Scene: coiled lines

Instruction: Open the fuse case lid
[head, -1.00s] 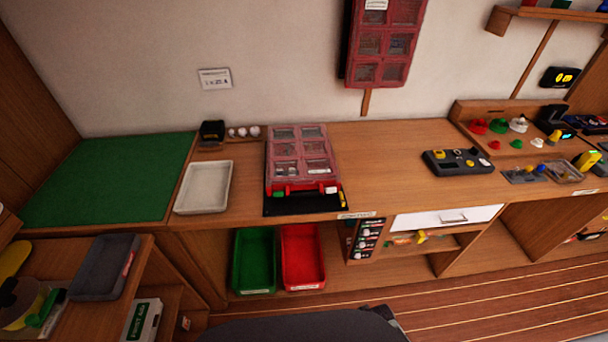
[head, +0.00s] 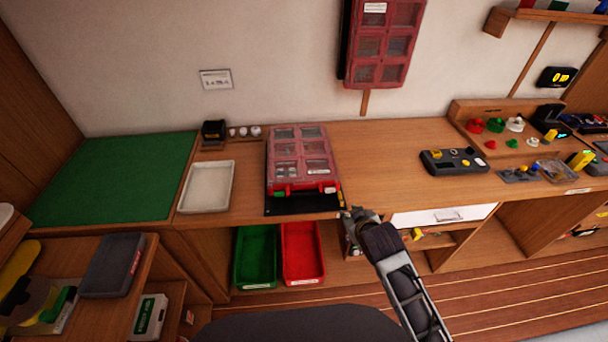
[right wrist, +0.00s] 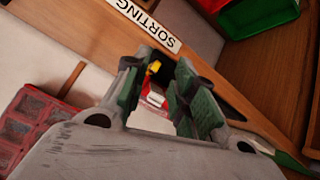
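The fuse case (head: 297,157) lies on the bench in the head view, a red case with a clear paned lid. Its lid looks down, with a bright red strip and a small green piece along its front edge. My right gripper (head: 353,214) is at the bench's front edge, right of and nearer than the case, apart from it. In the right wrist view its green-padded fingers (right wrist: 156,92) stand apart. Small yellow, red and white items show beyond the gap; I cannot tell what they are. My left gripper is not in view.
A black mat (head: 290,206) lies at the case's front. A white tray (head: 187,195) stands left of it. A similar red case (head: 381,45) hangs on the wall. Green (head: 237,262) and red (head: 319,262) bins sit below. Bench right of the case is clear up to a dark device (head: 437,164).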

